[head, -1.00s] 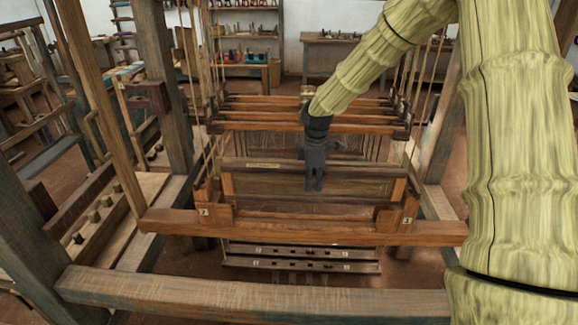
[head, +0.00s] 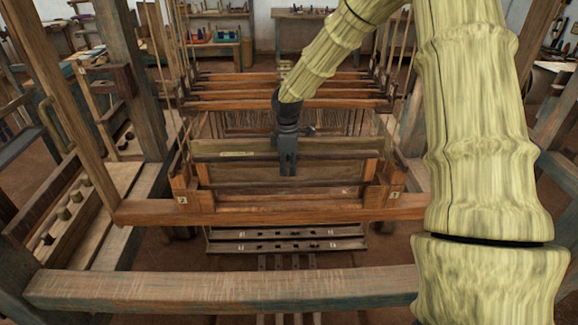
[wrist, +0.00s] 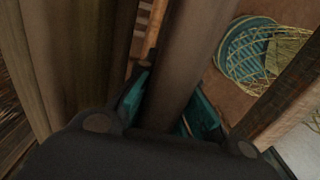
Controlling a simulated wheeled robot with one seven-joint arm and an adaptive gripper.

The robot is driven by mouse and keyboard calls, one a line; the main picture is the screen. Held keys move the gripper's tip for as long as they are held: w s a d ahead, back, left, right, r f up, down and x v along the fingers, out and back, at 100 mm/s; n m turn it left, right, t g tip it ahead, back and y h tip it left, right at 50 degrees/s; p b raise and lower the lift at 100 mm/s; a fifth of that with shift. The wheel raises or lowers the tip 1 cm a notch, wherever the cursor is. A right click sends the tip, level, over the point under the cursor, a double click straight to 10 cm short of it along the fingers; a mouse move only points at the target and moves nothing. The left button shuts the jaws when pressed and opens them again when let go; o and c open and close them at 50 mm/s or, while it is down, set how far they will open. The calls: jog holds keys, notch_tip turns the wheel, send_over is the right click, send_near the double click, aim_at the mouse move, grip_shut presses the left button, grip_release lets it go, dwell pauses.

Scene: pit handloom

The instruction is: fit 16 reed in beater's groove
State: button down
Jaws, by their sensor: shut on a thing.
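The reed (head: 325,166), a long, wide wooden-framed piece with a small pale label near its top left, hangs level across the loom. My gripper (head: 287,168) is shut on its top bar near the middle. In the wrist view the teal finger pads of my gripper (wrist: 168,112) sit on both sides of a brown bar (wrist: 185,55). The beater (head: 270,213) is the reddish wooden beam in front of and below the reed, with numbered blocks near both ends. The reed's lower edge is close above the beater parts; I cannot tell whether it sits in the groove.
Loom posts (head: 133,80) stand at the left. A thick front beam (head: 220,288) crosses the foreground. Slatted bars with dark holes (head: 285,240) lie low under the beater. Several cross bars (head: 290,85) lie behind the reed. A teal basket (wrist: 255,50) stands on the floor.

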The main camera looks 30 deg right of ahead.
aim_at(290, 179)
jog(key=shift+s+d+f, duration=0.1)
jog(key=shift+f, duration=0.15)
jog(key=shift+s+f+b, duration=0.1)
jog(key=shift+s+b, duration=0.4)
jog(key=shift+s, duration=0.1)
jog(key=shift+f, duration=0.15)
jog(key=shift+w+f+b, duration=0.2)
jog(key=shift+f+b, duration=0.15)
jog(key=shift+f, duration=0.15)
jog(key=shift+w+f+b, duration=0.2)
jog(key=shift+f+b, duration=0.15)
jog(key=shift+f, duration=0.15)
jog(key=shift+s+f+b, duration=0.3)
jog(key=shift+f+b, duration=0.1)
jog(key=shift+b, duration=0.15)
jog(key=shift+w+f+b, duration=0.15)
jog(key=shift+f+b, duration=0.2)
jog(key=shift+f, duration=0.2)
jog(key=shift+f+b, duration=1.05)
jog(key=shift+f, duration=0.2)
jog(key=c, duration=1.5)
grip_release()
